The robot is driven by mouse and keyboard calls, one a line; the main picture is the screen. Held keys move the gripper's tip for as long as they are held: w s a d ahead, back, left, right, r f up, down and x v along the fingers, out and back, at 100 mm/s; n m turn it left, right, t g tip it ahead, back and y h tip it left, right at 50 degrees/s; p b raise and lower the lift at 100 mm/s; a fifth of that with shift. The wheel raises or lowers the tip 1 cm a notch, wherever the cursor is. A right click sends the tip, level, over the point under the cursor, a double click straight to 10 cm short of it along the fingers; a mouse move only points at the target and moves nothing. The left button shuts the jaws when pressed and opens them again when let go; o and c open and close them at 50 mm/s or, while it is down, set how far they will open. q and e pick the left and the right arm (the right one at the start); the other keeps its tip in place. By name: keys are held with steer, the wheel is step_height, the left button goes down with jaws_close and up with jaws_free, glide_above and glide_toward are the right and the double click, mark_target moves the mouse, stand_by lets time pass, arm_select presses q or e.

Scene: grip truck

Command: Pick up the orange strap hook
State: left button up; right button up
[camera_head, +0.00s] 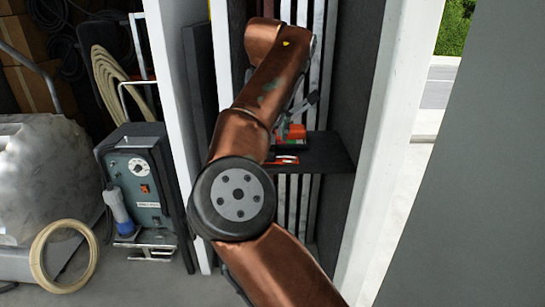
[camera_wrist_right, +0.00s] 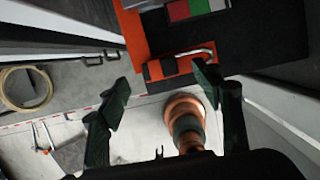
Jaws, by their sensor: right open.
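An orange strap hook (camera_wrist_right: 165,68) with a silver metal bar lies near the edge of a dark shelf in the right wrist view. A small orange and white piece (camera_head: 287,159) on the shelf edge in the head view looks like the same hook. My right gripper (camera_wrist_right: 163,80) is open, its two dark fingers spread on either side below the hook. The right fingertip overlaps the hook's right end in the picture; I cannot tell whether it touches. Nothing is held. In the head view my copper arm hides most of this gripper (camera_head: 300,108). My left gripper is not in view.
The dark shelf (camera_head: 325,153) sits in a narrow cabinet between white posts. An orange object (camera_head: 292,133) with green lies behind the hook; its orange side (camera_wrist_right: 132,35) shows in the wrist view. A grey machine (camera_head: 145,180) and a hose coil (camera_head: 65,262) stand left.

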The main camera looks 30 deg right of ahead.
steer(key=shift+x, duration=0.95)
steer(key=x, duration=0.1)
steer(key=p+x, duration=0.2)
steer(key=x, duration=0.1)
steer(key=shift+s+a+f, duration=0.15)
steer(key=shift+a, duration=0.05)
steer(key=shift+d+f, duration=0.1)
steer(key=shift+f, duration=0.25)
steer(key=shift+c, duration=0.2)
steer(key=c, duration=1.2)
steer(key=shift+r, duration=0.15)
steer(key=shift+c, duration=0.2)
